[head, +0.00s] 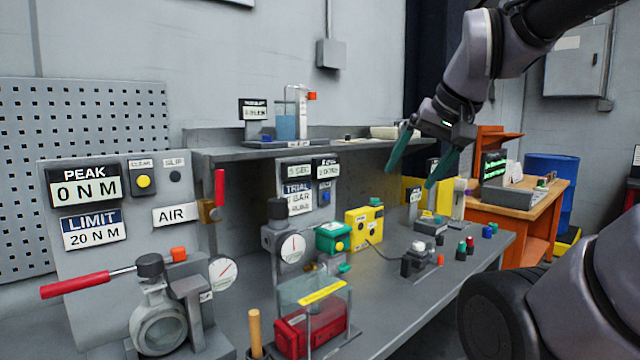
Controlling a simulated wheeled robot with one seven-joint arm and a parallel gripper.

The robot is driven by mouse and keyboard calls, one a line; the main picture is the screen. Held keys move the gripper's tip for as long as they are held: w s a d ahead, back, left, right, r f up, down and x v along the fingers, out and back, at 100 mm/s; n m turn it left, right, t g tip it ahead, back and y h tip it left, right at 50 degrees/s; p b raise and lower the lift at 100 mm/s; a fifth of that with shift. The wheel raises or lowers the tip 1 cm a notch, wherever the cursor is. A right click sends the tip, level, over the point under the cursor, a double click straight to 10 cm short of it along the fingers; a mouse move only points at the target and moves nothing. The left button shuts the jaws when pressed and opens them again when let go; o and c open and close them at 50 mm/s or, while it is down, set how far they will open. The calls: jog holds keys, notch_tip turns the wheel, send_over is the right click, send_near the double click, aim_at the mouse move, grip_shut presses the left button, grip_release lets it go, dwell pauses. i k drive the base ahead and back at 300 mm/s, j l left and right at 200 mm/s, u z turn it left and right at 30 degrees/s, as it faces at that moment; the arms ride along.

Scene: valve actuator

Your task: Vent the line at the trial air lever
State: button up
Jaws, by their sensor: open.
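My gripper (411,177) is at the upper right, above the bench, with its two teal fingers spread and nothing between them. A red-handled lever (219,188) stands upright on a brass body beside the AIR label (176,213) on the left panel. A panel marked TRIAL (298,196) stands at the middle of the bench, with a round gauge (292,247) below it. A small teal handle (344,268) shows low beside that gauge. I cannot tell from the labels which handle is the trial air lever. My gripper is far to the right of both handles and touches neither.
The grey bench (385,320) carries a green box (332,238), a yellow box (364,228), a clear guard over a red box (310,328) and several small knobs. A long red-handled wrench (75,285) juts left. A shelf (290,149) runs behind.

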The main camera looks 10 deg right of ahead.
aim_at(216, 214)
jog(key=j+u, duration=0.1)
jog(key=u, duration=0.25)
jog(key=i+j+u, duration=0.1)
jog(key=u, duration=0.3)
